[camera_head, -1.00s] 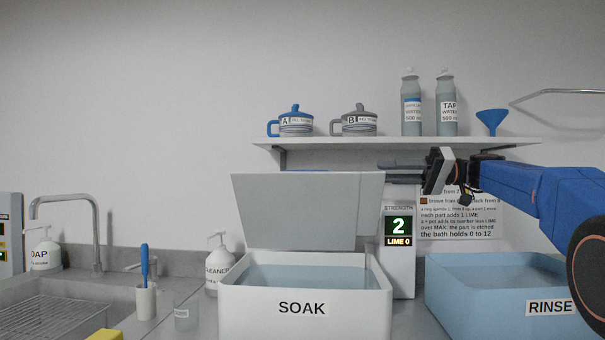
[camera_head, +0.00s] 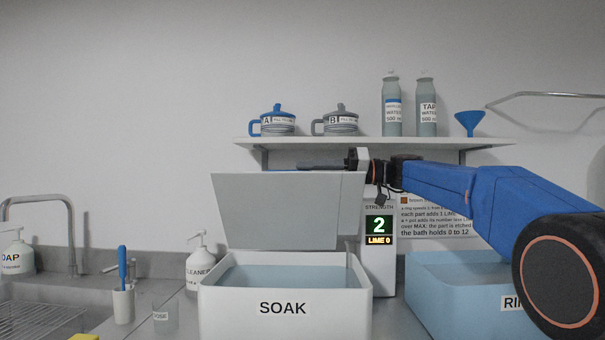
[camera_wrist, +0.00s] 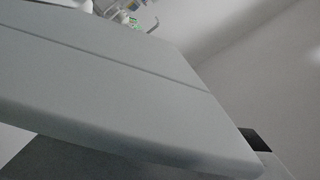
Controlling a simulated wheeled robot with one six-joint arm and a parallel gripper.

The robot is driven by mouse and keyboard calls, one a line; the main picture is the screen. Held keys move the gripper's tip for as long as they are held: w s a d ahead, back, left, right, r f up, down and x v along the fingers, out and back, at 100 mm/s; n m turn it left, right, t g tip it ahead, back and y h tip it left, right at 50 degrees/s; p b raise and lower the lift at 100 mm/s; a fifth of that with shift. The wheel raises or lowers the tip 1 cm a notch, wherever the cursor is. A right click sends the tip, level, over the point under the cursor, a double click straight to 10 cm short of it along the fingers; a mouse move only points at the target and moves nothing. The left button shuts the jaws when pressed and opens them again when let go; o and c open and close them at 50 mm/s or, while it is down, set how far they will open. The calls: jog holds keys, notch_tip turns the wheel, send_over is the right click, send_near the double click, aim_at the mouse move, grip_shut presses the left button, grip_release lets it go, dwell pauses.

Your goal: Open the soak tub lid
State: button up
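The soak tub (camera_head: 285,330) is a white box labelled SOAK, holding greyish liquid. Its pale grey lid (camera_head: 290,212) stands raised at the back, leaning steeply, so the tub's mouth is uncovered. My gripper (camera_head: 312,167) reaches in from the right, with its dark fingers lying along the lid's top edge, partly behind or just above it. I cannot tell whether they touch it or whether they are parted. In the wrist view a broad pale panel, apparently the lid (camera_wrist: 110,85), fills much of the picture, with a dark finger-like piece at lower right.
A strength display (camera_head: 379,225) reading 2 and LIME 0 stands behind the tub's right side. The blue rinse tub (camera_head: 440,300) is at right, partly behind my arm. A cleaner bottle (camera_head: 199,268) stands left. A shelf (camera_head: 400,143) with mugs and bottles hangs above the lid.

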jog(key=shift+a, duration=0.9)
grip_shut()
jog(key=w, duration=0.1)
jog(key=w+r+m, duration=0.1)
jog(key=w, duration=0.1)
jog(key=shift+r, duration=0.1)
grip_release()
jog(key=shift+d, duration=0.1)
